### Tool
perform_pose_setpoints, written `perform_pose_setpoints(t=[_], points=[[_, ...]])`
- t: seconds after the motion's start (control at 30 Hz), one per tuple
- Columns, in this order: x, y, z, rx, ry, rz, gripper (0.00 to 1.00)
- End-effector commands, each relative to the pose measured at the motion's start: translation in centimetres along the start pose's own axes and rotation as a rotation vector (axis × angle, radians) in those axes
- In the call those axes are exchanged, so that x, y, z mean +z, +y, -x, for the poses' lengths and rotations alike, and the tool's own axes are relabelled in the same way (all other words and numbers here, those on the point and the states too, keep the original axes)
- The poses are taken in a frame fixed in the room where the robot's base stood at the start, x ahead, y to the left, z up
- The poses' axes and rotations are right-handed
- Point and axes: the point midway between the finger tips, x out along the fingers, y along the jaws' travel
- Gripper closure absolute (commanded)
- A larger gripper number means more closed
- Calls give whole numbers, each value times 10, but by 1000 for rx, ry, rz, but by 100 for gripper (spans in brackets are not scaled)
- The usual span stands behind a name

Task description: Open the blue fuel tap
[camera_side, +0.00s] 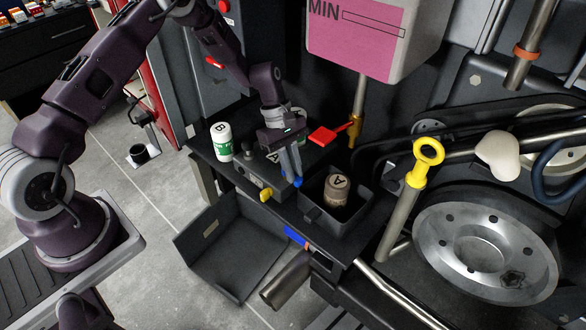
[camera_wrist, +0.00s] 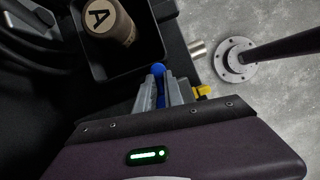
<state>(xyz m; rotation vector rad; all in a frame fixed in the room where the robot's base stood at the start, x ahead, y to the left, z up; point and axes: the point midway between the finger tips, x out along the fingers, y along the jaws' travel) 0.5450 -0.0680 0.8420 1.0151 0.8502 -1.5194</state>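A blue part, which looks like the blue fuel tap's handle, shows at the tips of my gripper (camera_side: 291,181) in the side view, just left of the black bin. In the wrist view the blue handle (camera_wrist: 158,69) has a rounded end beyond the fingertips, and more blue shows between the two grey fingers of my gripper (camera_wrist: 160,85). The fingers point down with a narrow gap, filled by blue. I cannot tell whether they press on it. The tap's body is mostly hidden by the fingers.
The black bin (camera_side: 355,221) holds a brown jar marked A (camera_side: 337,189). A green-and-white can marked B (camera_side: 222,141) stands left on the bench. A red lever (camera_side: 322,136), a yellow knob (camera_side: 266,194) and a yellow ring handle (camera_side: 428,151) are nearby. A pink tank (camera_side: 355,35) hangs above.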

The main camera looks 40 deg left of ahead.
Motion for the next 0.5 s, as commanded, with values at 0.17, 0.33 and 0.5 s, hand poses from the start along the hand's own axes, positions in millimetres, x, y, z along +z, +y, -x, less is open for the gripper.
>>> perform_pose_setpoints(t=[0.17, 0.33, 0.5], points=[[0, 0, 0, 0, 0, 0, 100], [0, 0, 0, -3, 1, -8, 100], [0, -1, 0, -22, 1, -55, 100]])
